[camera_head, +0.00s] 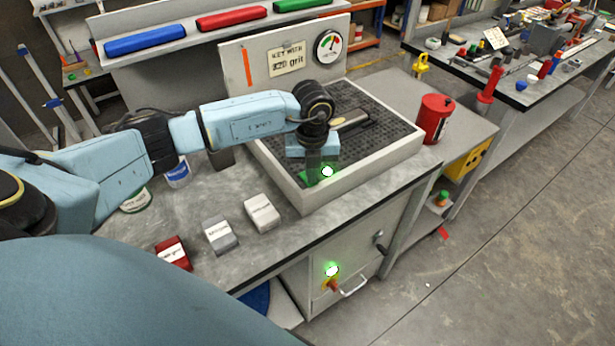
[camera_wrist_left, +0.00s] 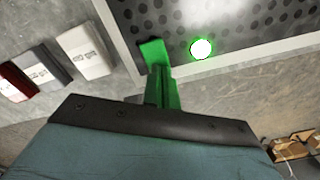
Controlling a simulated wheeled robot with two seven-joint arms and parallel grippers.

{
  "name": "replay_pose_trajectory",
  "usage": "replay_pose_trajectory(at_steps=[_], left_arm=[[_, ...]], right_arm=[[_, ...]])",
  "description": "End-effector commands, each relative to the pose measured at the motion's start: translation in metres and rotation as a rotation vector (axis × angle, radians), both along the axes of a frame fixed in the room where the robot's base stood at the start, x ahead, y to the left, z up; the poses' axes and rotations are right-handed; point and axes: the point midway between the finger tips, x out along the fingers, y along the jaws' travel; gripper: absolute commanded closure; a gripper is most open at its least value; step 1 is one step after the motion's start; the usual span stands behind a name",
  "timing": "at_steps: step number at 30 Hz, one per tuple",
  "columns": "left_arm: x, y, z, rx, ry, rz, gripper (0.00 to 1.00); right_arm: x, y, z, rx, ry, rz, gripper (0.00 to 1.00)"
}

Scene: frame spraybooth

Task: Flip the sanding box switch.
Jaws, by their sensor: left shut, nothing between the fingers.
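The sanding box (camera_head: 372,172) is a pale tray with a dark perforated top, set on the grey bench. A green switch piece (camera_head: 308,177) sits at its front edge, partly hidden by my gripper; it shows in the left wrist view (camera_wrist_left: 153,50). A glowing green lamp (camera_head: 327,171) is just right of it, also in the wrist view (camera_wrist_left: 201,48). My left gripper (camera_head: 317,169) points down at that edge, shut and empty. In the wrist view its fingertips (camera_wrist_left: 158,72) overlap the switch's near end; I cannot tell whether they touch. My right gripper is not in view.
A sanding tool (camera_head: 352,122) lies on the perforated top. White (camera_head: 262,213), grey (camera_head: 220,235) and red (camera_head: 173,252) blocks lie on the bench at front left. A red can (camera_head: 433,119) stands at right. Another green lamp (camera_head: 331,271) glows on the cabinet below.

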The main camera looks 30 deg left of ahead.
Motion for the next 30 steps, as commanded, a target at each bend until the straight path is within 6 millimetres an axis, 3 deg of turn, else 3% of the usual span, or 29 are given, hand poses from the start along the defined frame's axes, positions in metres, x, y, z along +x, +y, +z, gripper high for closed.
replay_pose_trajectory(at_steps=[5, 30], left_arm=[[-0.002, 0.001, 0.002, 0.002, 0.005, 0.001, 1.00], [-0.001, 0.000, 0.069, 0.001, 0.003, 0.001, 1.00]], right_arm=[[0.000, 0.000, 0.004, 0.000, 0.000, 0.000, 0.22], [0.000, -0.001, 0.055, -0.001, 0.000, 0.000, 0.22]])
